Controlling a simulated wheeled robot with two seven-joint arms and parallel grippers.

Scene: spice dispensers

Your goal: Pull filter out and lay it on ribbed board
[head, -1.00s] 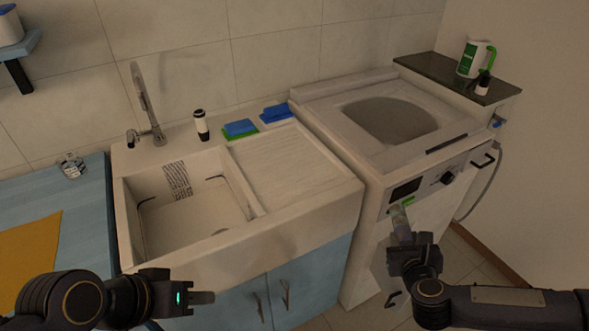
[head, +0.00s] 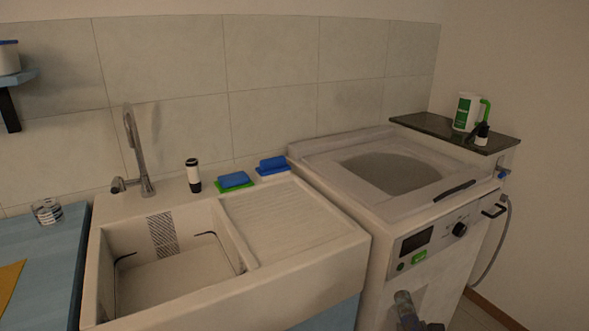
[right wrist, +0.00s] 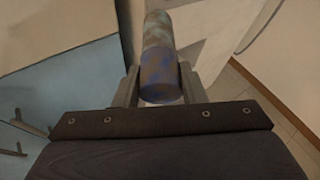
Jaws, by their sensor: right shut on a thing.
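The filter is a cylinder mottled blue, teal and brown. In the right wrist view the filter (right wrist: 160,60) lies lengthwise between the fingers of my right gripper (right wrist: 158,88), which is shut on its near end. In the head view the filter (head: 405,304) shows at the bottom edge, before the lower front of the white machine (head: 395,215). My right gripper (head: 420,326) is mostly cut off there. I cannot tell whether the filter's far end is clear of the machine. The ribbed board (head: 295,222) is the sink's drainer, bare in its middle. My left gripper is out of view.
The sink basin (head: 180,271) is left of the ribbed board. A blue and green sponge (head: 233,180), a blue sponge (head: 272,164) and a black-and-white bottle (head: 193,176) stand along the back rim. A dark shelf (head: 440,129) holds a green-and-white jug (head: 465,111).

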